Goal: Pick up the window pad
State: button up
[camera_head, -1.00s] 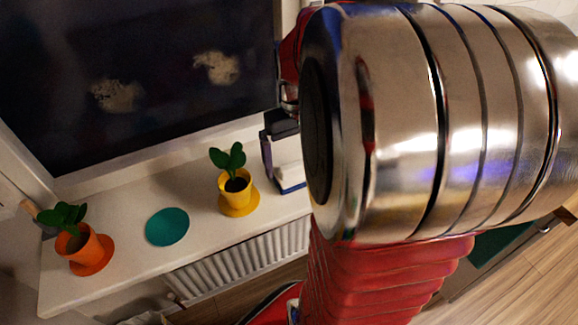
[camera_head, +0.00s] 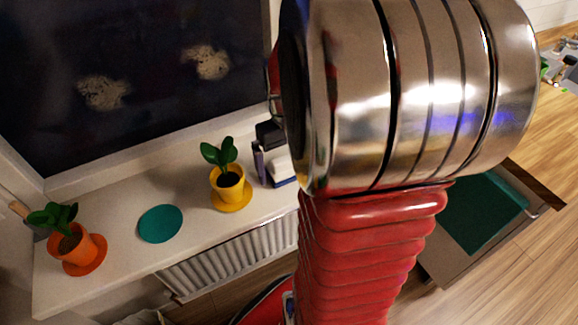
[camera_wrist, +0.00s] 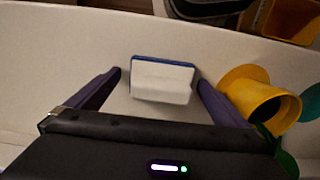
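The window pad, a white block with a blue edge (camera_wrist: 163,80), lies on the white window sill in the wrist view. It also shows in the head view (camera_head: 281,168), partly covered by my arm. My gripper (camera_wrist: 160,77) is open, with one dark purple finger on each side of the pad. A gap shows between each finger and the pad. In the head view my gripper (camera_head: 259,160) is small and mostly hidden behind my arm at the sill.
A plant in a yellow pot (camera_head: 228,184) stands close to the pad; in the wrist view the yellow pot (camera_wrist: 247,97) is just right of my right finger. A teal disc (camera_head: 160,224) and an orange pot (camera_head: 79,247) are farther left on the sill (camera_head: 115,205). The dark window stands behind.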

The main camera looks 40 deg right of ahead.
aim_at(287, 157)
jog(key=c, duration=1.1)
jog(key=shift+c, duration=0.2)
notch_tip(287, 157, up, 10)
dwell(0.4)
